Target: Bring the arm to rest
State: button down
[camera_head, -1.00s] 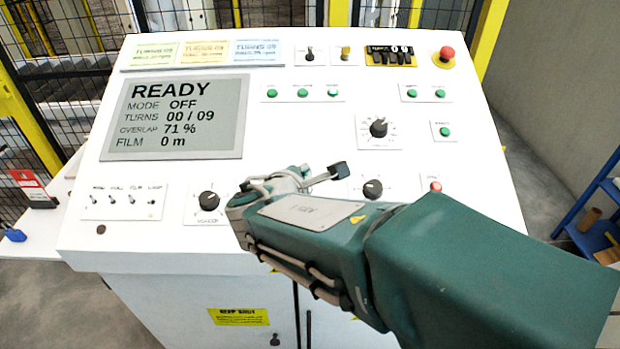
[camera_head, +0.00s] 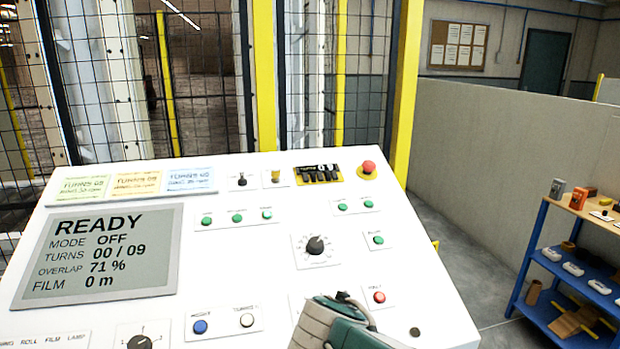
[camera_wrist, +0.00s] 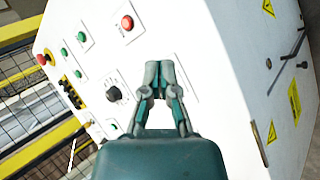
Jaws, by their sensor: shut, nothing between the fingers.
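My gripper (camera_wrist: 160,72) shows in the middle of the wrist view, with its two fingertips together and nothing held. It is in front of the white control console (camera_wrist: 215,80); I cannot tell how far its tips are from the face.
The console's screen (camera_head: 95,255) reads READY, MODE OFF, TURNS 00/09. A red mushroom button (camera_head: 369,168) is at its top right. A mesh fence (camera_head: 205,90) stands behind. A blue shelf (camera_head: 570,265) holds items at the right. Clear floor lies between.

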jog(key=s+d+f+m+g+y, duration=0.1)
jog(key=s+d+m+y, duration=0.1)
jog(key=s+m, duration=0.4)
jog(key=s+d+f+m+g+y, duration=0.1)
jog(key=s+d+m+y, duration=0.1)
jog(key=s+d+m, duration=0.3)
jog(key=s+m, duration=0.1)
jog(key=s, duration=0.1)
jog(key=shift+s+m+g, duration=0.3)
jog(key=shift+m, duration=0.1)
dwell(0.4)
